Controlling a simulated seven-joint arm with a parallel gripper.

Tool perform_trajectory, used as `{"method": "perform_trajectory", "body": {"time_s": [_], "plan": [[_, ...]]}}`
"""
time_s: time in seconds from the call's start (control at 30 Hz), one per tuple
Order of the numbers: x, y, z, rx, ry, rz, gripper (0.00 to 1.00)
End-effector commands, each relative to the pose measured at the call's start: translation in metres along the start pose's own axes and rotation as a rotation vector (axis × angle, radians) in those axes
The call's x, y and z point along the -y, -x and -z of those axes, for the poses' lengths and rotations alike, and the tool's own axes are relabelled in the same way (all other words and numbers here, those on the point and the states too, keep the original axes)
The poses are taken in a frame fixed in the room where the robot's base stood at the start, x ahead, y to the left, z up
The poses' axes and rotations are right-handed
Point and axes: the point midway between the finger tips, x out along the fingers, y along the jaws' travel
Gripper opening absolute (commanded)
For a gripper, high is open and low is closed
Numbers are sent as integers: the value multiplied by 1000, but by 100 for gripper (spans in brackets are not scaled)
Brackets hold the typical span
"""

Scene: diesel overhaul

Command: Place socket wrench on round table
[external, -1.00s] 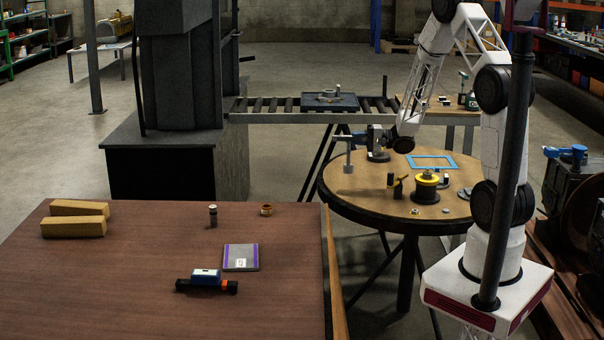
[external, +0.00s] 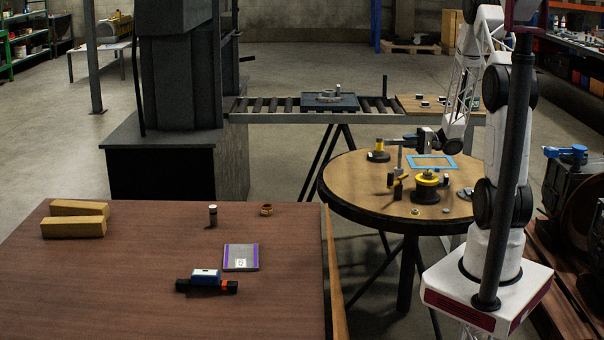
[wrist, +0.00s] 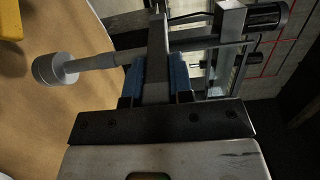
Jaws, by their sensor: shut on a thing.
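My gripper (wrist: 157,82) is shut on the socket wrench, with its blue-padded fingers either side of a grey bar. The wrench's pale shaft and round socket end (wrist: 58,68) reach left in the wrist view. In the external view the socket wrench (external: 399,160) has its grey shaft pointing down over the round table (external: 345,190). Whether its lower end touches the tabletop cannot be told. My gripper (external: 425,139) is over the table's back part, and its fingers are too small to make out there.
The round table also holds a blue frame (external: 432,161), a yellow-topped spool (external: 427,183), a yellow-and-black piece (external: 378,155) and small parts. Its left front is clear. A roller conveyor (external: 270,106) runs behind. A brown table (external: 130,280) stands at front left.

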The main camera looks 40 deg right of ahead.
Motion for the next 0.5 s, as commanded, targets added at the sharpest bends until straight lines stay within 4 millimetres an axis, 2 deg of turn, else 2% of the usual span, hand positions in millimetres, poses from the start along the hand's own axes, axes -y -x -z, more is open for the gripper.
{"method": "perform_trajectory", "body": {"time_s": [0.1, 0.2, 0.5], "plan": [[-1, 20, -5, 7, 0, 0, 0], [-1, 31, -9, 15, 0, 0, 0], [-2, 44, -14, 25, 1, 0, 0]]}}
